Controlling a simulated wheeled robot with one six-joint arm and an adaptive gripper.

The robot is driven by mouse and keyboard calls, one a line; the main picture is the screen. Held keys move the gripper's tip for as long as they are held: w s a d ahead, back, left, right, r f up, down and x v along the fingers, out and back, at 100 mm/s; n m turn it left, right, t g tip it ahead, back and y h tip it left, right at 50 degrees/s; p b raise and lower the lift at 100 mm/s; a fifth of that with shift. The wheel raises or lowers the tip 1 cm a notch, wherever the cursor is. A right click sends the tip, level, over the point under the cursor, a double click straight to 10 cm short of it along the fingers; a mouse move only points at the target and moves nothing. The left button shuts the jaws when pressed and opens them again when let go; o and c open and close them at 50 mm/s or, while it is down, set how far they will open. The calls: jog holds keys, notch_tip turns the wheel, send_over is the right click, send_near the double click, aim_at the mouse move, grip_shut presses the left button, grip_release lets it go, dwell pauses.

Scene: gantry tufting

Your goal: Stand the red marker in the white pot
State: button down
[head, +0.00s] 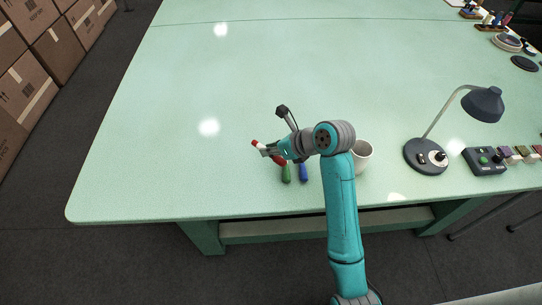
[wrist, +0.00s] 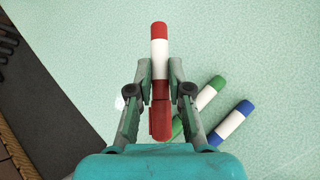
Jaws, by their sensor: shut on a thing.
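The red marker (wrist: 160,45) has a white middle band and red ends. My gripper (wrist: 160,85) is shut on it near its lower red part in the wrist view. In the head view the red marker (head: 260,146) sticks out to the left of my gripper (head: 273,152), above the table's near part. I cannot tell how high it is held. The white pot (head: 363,156) stands upright on the table, right of my gripper and partly hidden behind my arm.
A green marker (head: 286,174) and a blue marker (head: 303,173) lie on the green table (head: 150,180) close to my gripper. A desk lamp (head: 428,157) and a control box (head: 485,161) stand to the right. The table's left and middle are clear.

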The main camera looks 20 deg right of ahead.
jog(key=shift+a+f, duration=0.1)
jog(key=shift+f, duration=1.8)
jog(key=shift+f, duration=0.3)
jog(key=c, duration=1.1)
grip_release()
jog(key=shift+r, duration=0.3)
jog(key=v, duration=1.2)
